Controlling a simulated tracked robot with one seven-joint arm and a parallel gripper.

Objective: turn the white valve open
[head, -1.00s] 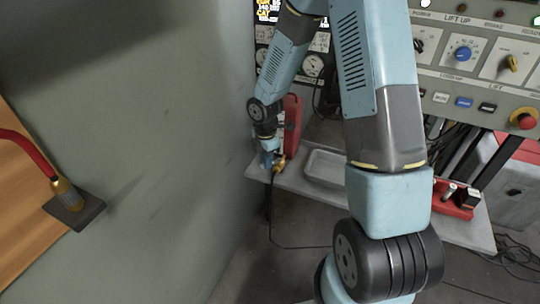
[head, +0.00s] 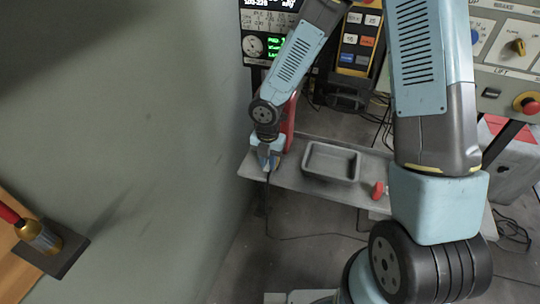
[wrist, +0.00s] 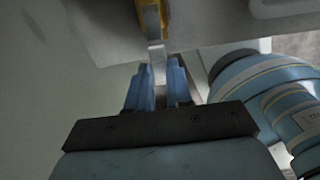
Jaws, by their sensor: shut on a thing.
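My gripper (head: 268,162) is at the left end of the low grey shelf (head: 310,184), close to the wall. The wrist view shows my gripper's two blue fingers (wrist: 158,78) pointing at a pale, whitish piece, which I take to be the white valve's handle (wrist: 156,54). The fingers are on either side of its end and shut on it. A brass-yellow body (wrist: 151,18) sits just beyond the pale piece. In the head view my gripper and forearm hide the valve, so how far it is turned cannot be told.
A red container (head: 290,122) stands right behind my gripper. A grey tray (head: 332,161) and a small red object (head: 378,190) are on the shelf to the right. A plain wall (head: 130,140) closes off the left. A control panel (head: 510,50) is at upper right.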

